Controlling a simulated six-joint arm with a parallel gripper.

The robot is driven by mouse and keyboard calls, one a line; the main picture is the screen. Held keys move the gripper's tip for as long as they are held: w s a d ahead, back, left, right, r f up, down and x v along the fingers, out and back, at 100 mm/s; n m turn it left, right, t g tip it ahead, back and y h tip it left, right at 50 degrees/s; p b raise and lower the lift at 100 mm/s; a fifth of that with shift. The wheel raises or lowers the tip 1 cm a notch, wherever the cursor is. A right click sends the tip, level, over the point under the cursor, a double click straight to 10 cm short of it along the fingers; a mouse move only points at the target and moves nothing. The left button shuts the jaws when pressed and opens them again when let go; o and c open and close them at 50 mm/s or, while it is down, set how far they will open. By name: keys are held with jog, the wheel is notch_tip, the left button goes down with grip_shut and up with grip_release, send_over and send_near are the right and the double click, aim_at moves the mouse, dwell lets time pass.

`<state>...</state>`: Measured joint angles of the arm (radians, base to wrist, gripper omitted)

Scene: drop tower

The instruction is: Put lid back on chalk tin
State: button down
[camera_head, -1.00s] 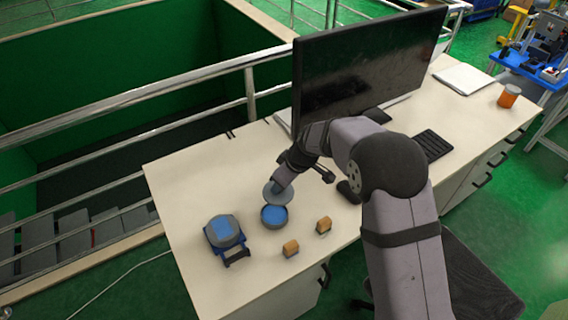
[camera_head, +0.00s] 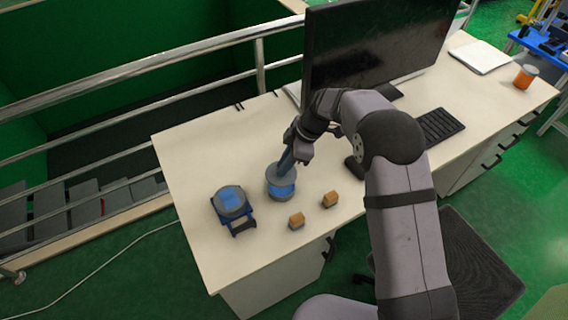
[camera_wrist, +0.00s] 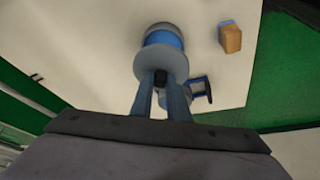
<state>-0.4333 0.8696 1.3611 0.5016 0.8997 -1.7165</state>
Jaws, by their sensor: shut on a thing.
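The chalk tin (camera_head: 282,194) is a round grey tin with blue inside, standing upright on the desk in the head view. It also shows in the wrist view (camera_wrist: 164,37). The lid (camera_head: 272,171) is a flat grey disc that hides the tin's far part; it shows in the wrist view (camera_wrist: 152,65) too. My gripper (camera_wrist: 161,80) is shut on the lid's small dark knob and is at the lid's far side in the head view (camera_head: 286,162). The lid is partly over the tin and off centre. I cannot tell whether they touch.
A blue device with a grey round top (camera_head: 231,202) stands left of the tin. Two small wood-coloured blocks (camera_head: 297,221) (camera_head: 330,199) lie nearer the front edge. A monitor (camera_head: 375,45), keyboard (camera_head: 440,127) and orange jar (camera_head: 525,77) are to the right.

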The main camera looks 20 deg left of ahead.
aim_at(288, 173)
jog(key=shift+f+b, duration=0.9)
jog(key=shift+f, duration=1.3)
jog(key=shift+f+b, duration=0.9)
jog(key=shift+b, duration=0.65)
jog(key=shift+f+b, duration=0.15)
jog(key=shift+b, duration=0.5)
dwell(0.8)
dwell(0.5)
jog(key=c, duration=1.6)
grip_release()
jog(key=shift+o, duration=0.6)
jog(key=o, duration=0.4)
jog(key=shift+c, duration=0.2)
